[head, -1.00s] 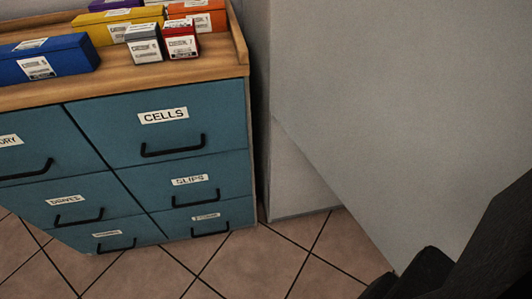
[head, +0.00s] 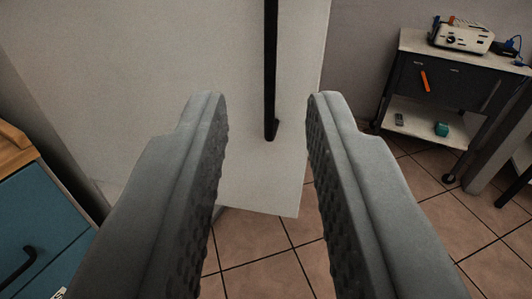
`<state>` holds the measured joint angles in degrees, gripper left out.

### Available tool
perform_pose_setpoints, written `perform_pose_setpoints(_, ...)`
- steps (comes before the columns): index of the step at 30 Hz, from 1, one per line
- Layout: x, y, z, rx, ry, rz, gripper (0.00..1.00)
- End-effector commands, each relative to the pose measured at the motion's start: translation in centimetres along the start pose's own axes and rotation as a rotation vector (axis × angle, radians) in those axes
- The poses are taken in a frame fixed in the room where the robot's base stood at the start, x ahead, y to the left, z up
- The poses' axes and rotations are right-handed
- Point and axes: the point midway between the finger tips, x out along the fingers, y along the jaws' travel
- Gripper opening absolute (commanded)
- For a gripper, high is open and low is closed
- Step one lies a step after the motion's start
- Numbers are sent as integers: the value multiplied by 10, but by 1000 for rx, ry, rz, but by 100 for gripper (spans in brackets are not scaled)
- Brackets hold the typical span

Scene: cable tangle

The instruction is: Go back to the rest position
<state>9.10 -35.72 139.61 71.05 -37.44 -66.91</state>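My gripper (head: 266,110) fills the lower middle of the head view. Its two grey fingers with ridged inner pads stand well apart, with nothing between them. Beyond the fingers is a large white cabinet or panel (head: 150,75) with a long black vertical handle (head: 271,70). The fingers appear in front of it, and I cannot tell that they touch it.
A blue drawer unit (head: 40,235) with a wooden top stands at the left edge. A dark cart (head: 440,85) at the upper right carries a white device (head: 462,37); its lower shelf holds a small teal item (head: 441,129). Tiled floor (head: 405,180) is open between.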

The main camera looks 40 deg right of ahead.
Motion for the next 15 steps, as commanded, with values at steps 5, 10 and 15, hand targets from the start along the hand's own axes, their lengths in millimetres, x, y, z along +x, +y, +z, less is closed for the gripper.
perform_pose_setpoints(5, 0, 0, 0, 0, 0, 0, 26)
perform_pose_setpoints(10, -2, -4, -4, 6, 12, -20, 26)
perform_pose_setpoints(15, -20, -26, -28, 42, 75, -158, 26)
